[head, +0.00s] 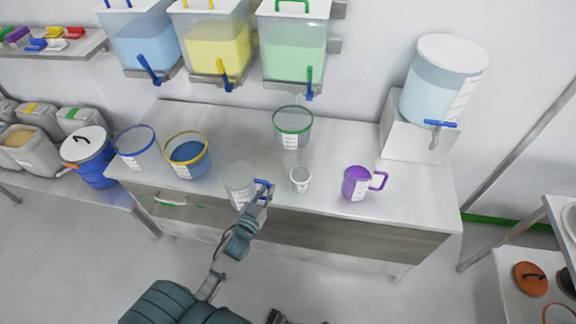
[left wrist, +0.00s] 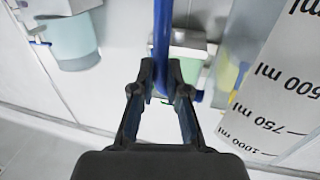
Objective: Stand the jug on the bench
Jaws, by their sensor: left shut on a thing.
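The clear jug (head: 238,181) with a white label is in my left gripper at the bench's front edge. My left gripper (head: 262,190) is shut on its blue handle. In the left wrist view the blue handle (left wrist: 162,45) runs between the fingertips (left wrist: 167,88), and the jug's wall with its ml scale (left wrist: 275,90) fills the right side. The jug looks about upright, its lower part overlapping the front edge of the bench (head: 345,150). I cannot tell whether its base touches the bench. A dark part at the bottom of the head view may be my right gripper (head: 284,318).
A small white cup (head: 300,179) and a purple jug (head: 356,184) stand right of the held jug. A yellow-rimmed tub (head: 187,154), blue-rimmed tub (head: 137,148) and green-rimmed tub (head: 293,128) stand on the bench. A tank (head: 440,85) stands at right. Bare bench lies behind the jug.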

